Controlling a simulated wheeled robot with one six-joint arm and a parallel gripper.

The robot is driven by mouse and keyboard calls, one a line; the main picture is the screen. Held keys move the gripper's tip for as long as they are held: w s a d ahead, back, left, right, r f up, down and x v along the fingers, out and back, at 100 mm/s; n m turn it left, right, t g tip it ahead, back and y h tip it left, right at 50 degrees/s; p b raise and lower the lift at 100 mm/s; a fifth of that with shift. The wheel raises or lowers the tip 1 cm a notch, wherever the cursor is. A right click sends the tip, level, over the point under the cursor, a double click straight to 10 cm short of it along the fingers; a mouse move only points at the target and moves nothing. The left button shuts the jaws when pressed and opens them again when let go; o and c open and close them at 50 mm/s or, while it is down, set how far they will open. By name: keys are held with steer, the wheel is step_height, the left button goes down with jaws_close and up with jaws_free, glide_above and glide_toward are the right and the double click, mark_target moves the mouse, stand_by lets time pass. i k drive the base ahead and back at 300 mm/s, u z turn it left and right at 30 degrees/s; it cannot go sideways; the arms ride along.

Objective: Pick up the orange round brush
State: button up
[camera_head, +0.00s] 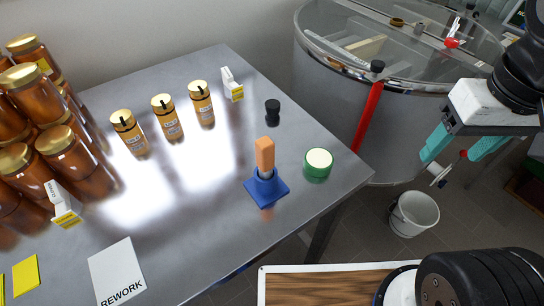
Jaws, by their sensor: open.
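An orange, upright piece (265,154), which looks like the handle of the orange round brush, stands in a blue square-based holder (267,187) near the right part of the metal table. Its lower end is hidden in the holder, so no bristles can be made out. My gripper (458,149) is at the right of the view, beyond the table's right edge and well apart from the brush. Its two teal fingers are spread open, with nothing held between them.
A green-rimmed round tin (318,163) stands close right of the holder, and a black knob-like piece (272,111) behind it. Amber jars (168,119) stand further left. A large metal tank (335,80) is behind the table; a white bucket (413,214) is on the floor.

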mark_target(264, 147)
steer(key=u, duration=2.1)
steer(key=k, duration=0.6)
steer(key=z, duration=1.5)
